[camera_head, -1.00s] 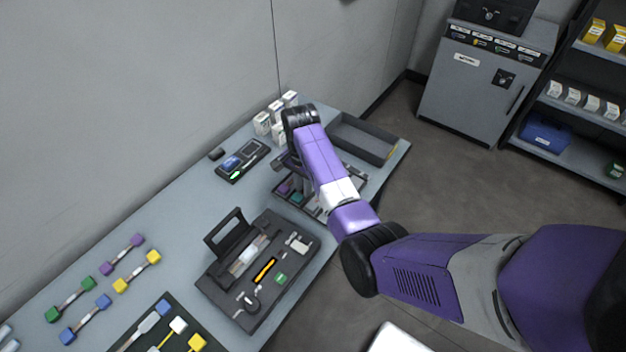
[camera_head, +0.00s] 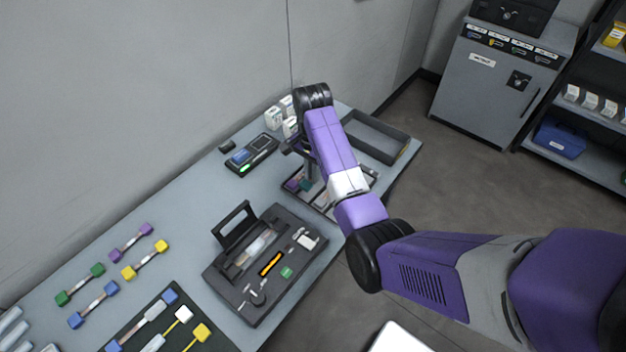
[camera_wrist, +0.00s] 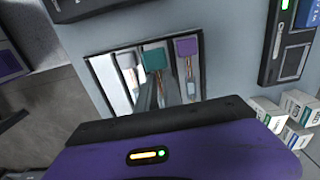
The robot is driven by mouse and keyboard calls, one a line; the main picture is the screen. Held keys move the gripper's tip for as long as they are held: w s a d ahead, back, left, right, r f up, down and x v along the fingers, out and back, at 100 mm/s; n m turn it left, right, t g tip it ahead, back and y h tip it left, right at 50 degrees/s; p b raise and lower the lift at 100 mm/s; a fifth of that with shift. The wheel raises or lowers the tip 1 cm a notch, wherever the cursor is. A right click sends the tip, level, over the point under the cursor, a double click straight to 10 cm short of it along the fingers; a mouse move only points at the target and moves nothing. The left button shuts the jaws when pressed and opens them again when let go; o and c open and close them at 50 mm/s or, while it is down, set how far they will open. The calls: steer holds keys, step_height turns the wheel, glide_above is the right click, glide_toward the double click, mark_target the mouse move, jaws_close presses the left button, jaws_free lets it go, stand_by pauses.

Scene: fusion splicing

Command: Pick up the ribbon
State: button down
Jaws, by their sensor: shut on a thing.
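A divided tray (camera_head: 323,205) stands near the table's right end, partly hidden by my arm. In the wrist view it holds a teal-ended ribbon (camera_wrist: 154,58), a purple-ended ribbon (camera_wrist: 187,47) and a pale-ended piece (camera_wrist: 127,60). My gripper (camera_wrist: 152,95) reaches over the tray at the teal-ended ribbon and is shut on it, just below its teal end. The lower part of this ribbon is hidden by the fingers and the purple gripper body. In the head view my gripper (camera_head: 308,172) is mostly behind my arm, so its height above the tray is unclear.
An open tool case (camera_head: 226,283) lies left of the tray. A handheld device (camera_head: 252,154) and small white boxes (camera_head: 273,118) stand behind. An empty grey bin (camera_head: 375,140) is at the far right end. Coloured cables (camera_head: 131,243) lie at the left.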

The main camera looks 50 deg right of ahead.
step_height(320, 180, up, 16)
steer(key=p, duration=0.6)
stand_by(1.0)
